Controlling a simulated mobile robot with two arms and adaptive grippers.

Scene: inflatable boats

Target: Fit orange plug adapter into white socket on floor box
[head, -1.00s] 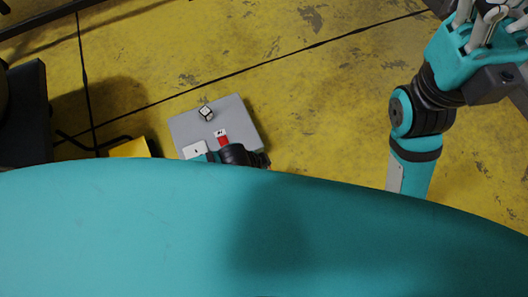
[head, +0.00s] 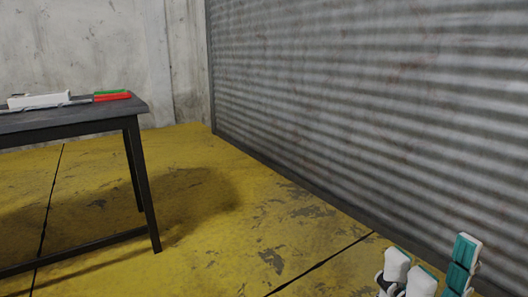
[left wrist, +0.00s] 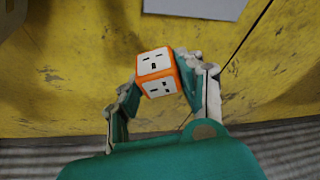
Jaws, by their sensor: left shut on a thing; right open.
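The orange plug adapter (left wrist: 158,73) is a small cube with orange edges and white socket faces. In the left wrist view my left gripper (left wrist: 167,82) is shut on it, with a finger on each side, above the yellow floor. The edge of a flat light grey panel (left wrist: 195,8), which looks like the floor box, shows at the top of that view, apart from the adapter. The white socket is not visible now. In the head view my right gripper (head: 431,268) is open at the lower right, partly cut off by the frame edge.
A dark table (head: 70,119) stands at the left of the head view, with a white device (head: 38,100) and a red and green item (head: 112,96) on it. A corrugated metal shutter (head: 370,100) closes the right side. The yellow floor (head: 215,215) between is clear.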

